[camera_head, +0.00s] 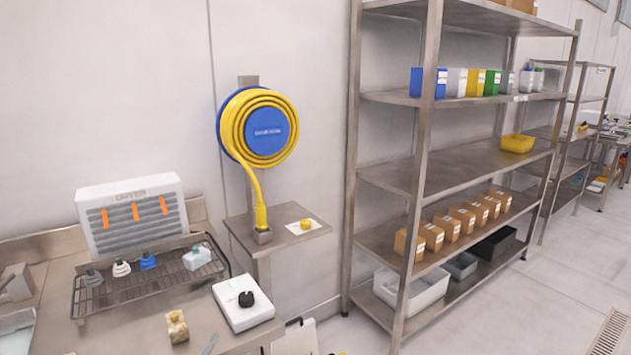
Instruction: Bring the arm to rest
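Neither of my grippers shows in the head view, and no part of my arms can be made out with certainty. The task names no object other than the arm. On the bench (140,318) at the lower left, a wire rack (125,291) holds several small items in a row. A white device with a black knob (245,300) sits at the bench's right end. A small beige jar-like item (177,327) stands to its left.
A yellow hose on a blue reel (262,130) hangs on the wall above a small metal shelf (275,235). A white panelled unit (133,214) stands behind the rack. A tall metal shelving unit (455,160) with boxes and bins stands at the right.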

